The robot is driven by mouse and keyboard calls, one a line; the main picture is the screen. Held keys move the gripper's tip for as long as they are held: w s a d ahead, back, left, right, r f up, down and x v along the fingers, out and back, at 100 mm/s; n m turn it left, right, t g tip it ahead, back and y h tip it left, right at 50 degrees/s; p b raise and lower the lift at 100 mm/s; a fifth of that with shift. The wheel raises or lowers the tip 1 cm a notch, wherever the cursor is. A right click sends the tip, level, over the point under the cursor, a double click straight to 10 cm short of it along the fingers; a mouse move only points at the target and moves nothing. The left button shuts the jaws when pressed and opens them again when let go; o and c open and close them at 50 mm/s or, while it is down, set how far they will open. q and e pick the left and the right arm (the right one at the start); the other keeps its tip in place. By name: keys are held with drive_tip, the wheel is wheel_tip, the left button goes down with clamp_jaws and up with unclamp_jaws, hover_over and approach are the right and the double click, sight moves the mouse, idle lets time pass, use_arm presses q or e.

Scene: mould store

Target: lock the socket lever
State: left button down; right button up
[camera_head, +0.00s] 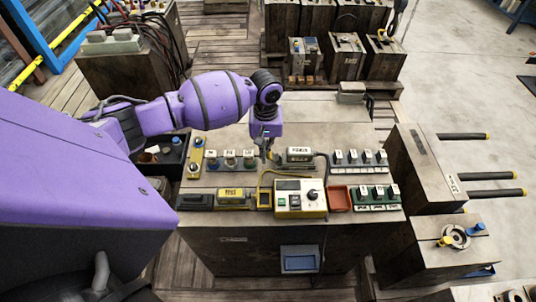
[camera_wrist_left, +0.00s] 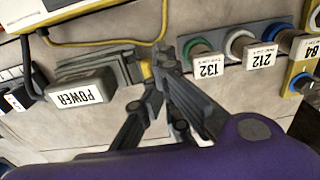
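The grey power connector block with a white POWER label (camera_wrist_left: 78,98) lies on the tabletop in the left wrist view; it also shows in the head view (camera_head: 299,153). At its end by my gripper is a small grey and yellow part (camera_wrist_left: 147,70), which looks like the socket lever. My left gripper (camera_wrist_left: 162,74) has its fingertips together, right beside this yellow part. Whether they touch it is hidden by the fingers. In the head view my left gripper (camera_head: 266,152) points down just left of the connector. My right gripper is not in view.
A row of round numbered connectors (camera_head: 230,158) stands left of the gripper. In front are a yellow meter box (camera_head: 300,198), a yellow block (camera_head: 235,198) and a red tray (camera_head: 340,198). A yellow cable (camera_wrist_left: 105,43) runs close to the connector. Switch rows (camera_head: 360,160) lie to the right.

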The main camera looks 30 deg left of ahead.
use_arm(q)
drive_tip(key=shift+w+d+r, duration=0.2)
drive_tip(key=shift+w+d, duration=0.15)
drive_tip(key=shift+d, duration=0.25)
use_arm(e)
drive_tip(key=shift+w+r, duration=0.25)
use_arm(q)
drive_tip(key=shift+d, duration=0.1)
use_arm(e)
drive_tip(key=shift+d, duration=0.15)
